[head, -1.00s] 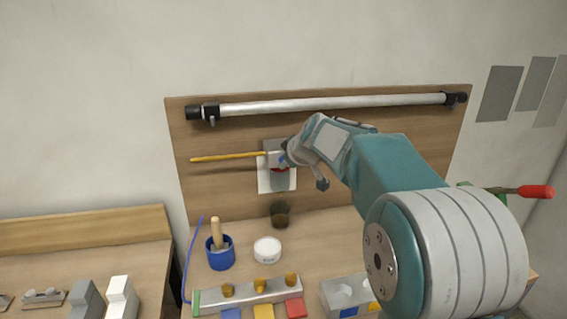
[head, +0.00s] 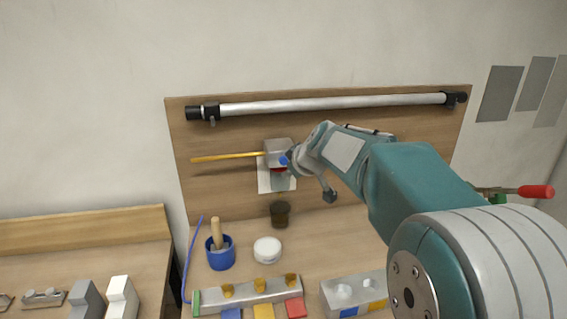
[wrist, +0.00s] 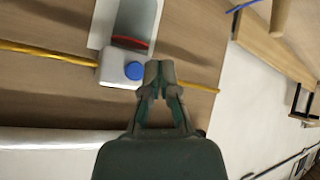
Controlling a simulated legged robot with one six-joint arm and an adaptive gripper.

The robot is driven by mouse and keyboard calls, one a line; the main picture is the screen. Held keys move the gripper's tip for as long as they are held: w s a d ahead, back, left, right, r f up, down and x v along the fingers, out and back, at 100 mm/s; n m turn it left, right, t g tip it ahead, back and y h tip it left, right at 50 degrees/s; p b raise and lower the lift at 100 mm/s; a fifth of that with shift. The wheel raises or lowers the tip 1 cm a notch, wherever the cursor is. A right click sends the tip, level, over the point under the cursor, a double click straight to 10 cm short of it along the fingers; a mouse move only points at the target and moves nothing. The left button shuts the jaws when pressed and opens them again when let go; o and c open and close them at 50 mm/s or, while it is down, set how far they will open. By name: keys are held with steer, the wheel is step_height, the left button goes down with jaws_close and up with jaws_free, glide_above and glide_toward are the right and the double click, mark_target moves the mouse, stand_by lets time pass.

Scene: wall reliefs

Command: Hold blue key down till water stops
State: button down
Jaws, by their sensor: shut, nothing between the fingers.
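The blue key (head: 283,160) is a round knob on the front of a small grey box (head: 277,148) on the wooden wall panel. In the wrist view the blue key (wrist: 134,71) shows whole on the pale box (wrist: 113,72). My gripper (wrist: 160,72) is shut and empty, its tips just beside the key in that view and not covering it. I cannot tell whether they touch the box. In the head view my gripper (head: 294,160) is at the right of the key. A dark cup (head: 280,214) stands below the box. I see no water clearly.
A yellow rod (head: 225,157) sticks out left from the box. A long grey tube (head: 330,104) runs above. The bench below holds a blue pot (head: 220,254), a white round tub (head: 267,249) and coloured keys.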

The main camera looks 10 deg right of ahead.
steer(key=shift+s, duration=1.15)
steer(key=s+f+m+g+h, duration=0.1)
steer(key=s+f+m, duration=0.2)
steer(key=s, duration=1.3)
steer(key=s+f+m+g+h, duration=0.2)
steer(key=s+f+m, duration=0.1)
steer(key=s, duration=1.3)
steer(key=shift+m, duration=0.8)
